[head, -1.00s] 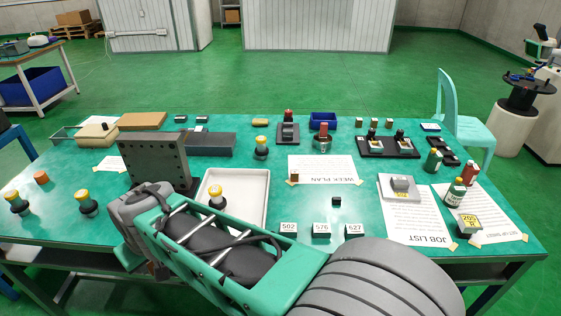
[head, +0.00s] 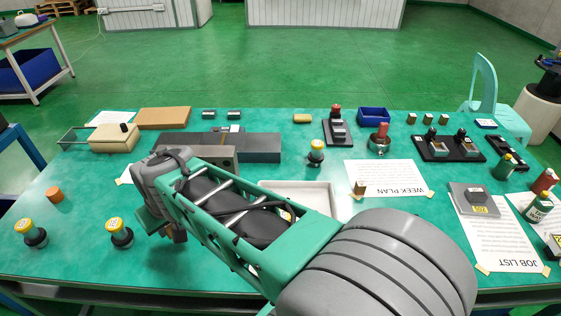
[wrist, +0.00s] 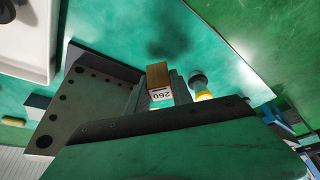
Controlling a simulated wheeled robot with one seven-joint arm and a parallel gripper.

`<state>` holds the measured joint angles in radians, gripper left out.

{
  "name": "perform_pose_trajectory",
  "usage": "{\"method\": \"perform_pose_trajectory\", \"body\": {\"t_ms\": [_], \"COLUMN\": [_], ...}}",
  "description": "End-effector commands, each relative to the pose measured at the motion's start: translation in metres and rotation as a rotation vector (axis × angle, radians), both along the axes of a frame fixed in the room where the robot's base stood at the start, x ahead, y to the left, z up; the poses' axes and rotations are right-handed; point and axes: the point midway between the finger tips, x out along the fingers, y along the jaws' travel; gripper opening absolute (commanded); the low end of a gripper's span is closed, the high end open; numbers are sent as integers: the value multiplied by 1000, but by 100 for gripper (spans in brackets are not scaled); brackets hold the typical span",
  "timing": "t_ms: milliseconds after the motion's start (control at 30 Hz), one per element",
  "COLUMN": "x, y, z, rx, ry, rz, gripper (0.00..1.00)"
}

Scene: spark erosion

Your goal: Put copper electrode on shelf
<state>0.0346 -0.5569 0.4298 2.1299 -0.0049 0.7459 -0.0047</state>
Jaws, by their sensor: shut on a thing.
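A copper electrode (wrist: 158,75), a small brown block with a number label, is between the fingers of my gripper (wrist: 160,88) in the wrist view. The gripper is shut on it. In the head view my gripper (head: 165,230) is low over the left front of the table, with the brown block (head: 180,236) partly showing beneath it. Another copper-coloured block (head: 55,194) stands at the far left, and one (head: 360,187) is by the week plan sheet. I cannot pick out a shelf with certainty.
A grey steel plate with holes (wrist: 75,95) is close beside my gripper; it also shows behind my arm (head: 215,155). Yellow-topped holders (head: 119,232) (head: 36,234) stand at front left. A white tray (head: 325,190) is partly hidden by my arm.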

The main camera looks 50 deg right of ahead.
Motion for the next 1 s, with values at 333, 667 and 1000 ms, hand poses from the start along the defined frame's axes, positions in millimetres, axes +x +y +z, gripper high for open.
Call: {"method": "perform_pose_trajectory", "body": {"t_ms": [333, 667, 1000], "x": [-4, -71, -124], "y": [-143, -301, -370], "z": [-6, -10, -8], "rx": [-1, -2, -4], "ry": [-1, -2, -2], "rz": [-337, -684, -824], "gripper": [0, 0, 0]}}
